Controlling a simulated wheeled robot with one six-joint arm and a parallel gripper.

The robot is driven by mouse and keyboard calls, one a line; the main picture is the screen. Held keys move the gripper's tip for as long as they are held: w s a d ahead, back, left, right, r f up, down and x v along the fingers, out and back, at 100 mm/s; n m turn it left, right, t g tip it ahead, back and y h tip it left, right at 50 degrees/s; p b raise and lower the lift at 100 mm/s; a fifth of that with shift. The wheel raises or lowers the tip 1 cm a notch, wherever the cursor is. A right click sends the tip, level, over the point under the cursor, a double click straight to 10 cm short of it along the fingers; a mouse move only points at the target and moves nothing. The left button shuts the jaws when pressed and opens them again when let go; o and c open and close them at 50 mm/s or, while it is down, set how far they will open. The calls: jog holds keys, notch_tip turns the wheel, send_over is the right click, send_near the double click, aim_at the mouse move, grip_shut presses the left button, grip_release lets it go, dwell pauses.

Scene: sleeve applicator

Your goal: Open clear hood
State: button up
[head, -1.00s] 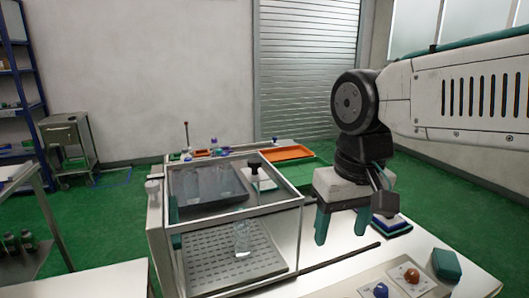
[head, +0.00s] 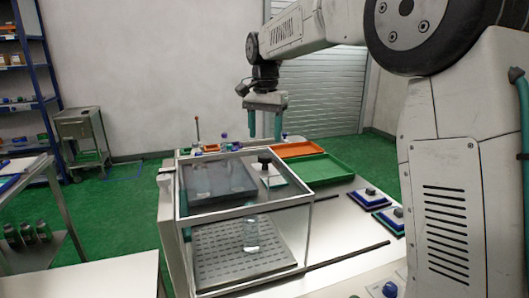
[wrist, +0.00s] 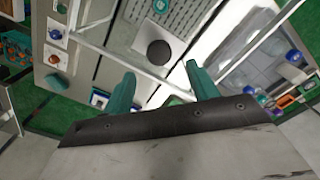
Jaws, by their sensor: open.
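The clear hood (head: 250,207) is a see-through box with a pale frame, resting down over the work area in the head view. A black knob (head: 264,158) stands near its far right part. A clear bottle (head: 251,235) stands inside on a perforated plate (head: 215,262). My gripper (head: 265,130) is open and empty, pointing down above and beyond the hood's far side. In the wrist view, the round black knob (wrist: 159,51) lies ahead of the fingertips, between their lines and apart from them; my gripper (wrist: 161,70) shows both teal fingers spread.
An orange tray (head: 298,149) and a green tray (head: 312,168) lie behind and right of the hood. Blue-edged pads (head: 375,198) sit on the right of the table. Small bottles and a thin rod (head: 197,130) stand at the back left. The air above the hood looks clear.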

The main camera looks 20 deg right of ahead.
aim_at(265, 155)
notch_tip(265, 155, down, 6)
jog(key=shift+f, duration=0.2)
jog(key=shift+s, duration=0.1)
grip_shut()
jog(key=d, duration=2.9)
jog(key=shift+d, duration=0.25)
grip_release()
